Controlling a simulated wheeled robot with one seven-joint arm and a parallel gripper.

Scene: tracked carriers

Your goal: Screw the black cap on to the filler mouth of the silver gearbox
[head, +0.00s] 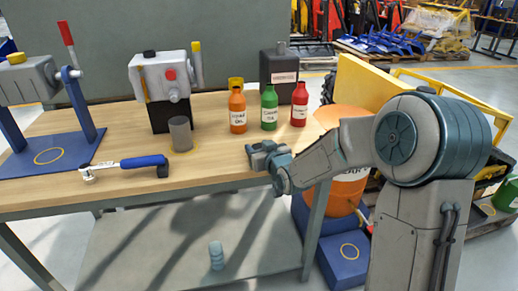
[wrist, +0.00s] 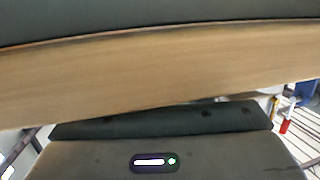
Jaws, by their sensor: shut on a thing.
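In the head view a silver-grey housing (head: 38,84) sits on a blue stand at the far left, with a yellow piece on top and a red-handled lever. A second pale silver housing (head: 150,76) stands on a black base at the back left of the bench. It has a small black piece (head: 149,53) on top, a red knob and a yellow-handled lever. I cannot tell whether that piece is the black cap, and no open filler mouth is clear. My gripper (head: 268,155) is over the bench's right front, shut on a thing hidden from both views.
A ratchet wrench (head: 125,167) lies at the bench's front left. A grey cup (head: 181,133) stands mid-bench. Orange (head: 237,110), green (head: 269,108) and red (head: 299,104) bottles stand behind my gripper, before a black can (head: 279,75). The front middle of the wooden bench (head: 215,165) is clear.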

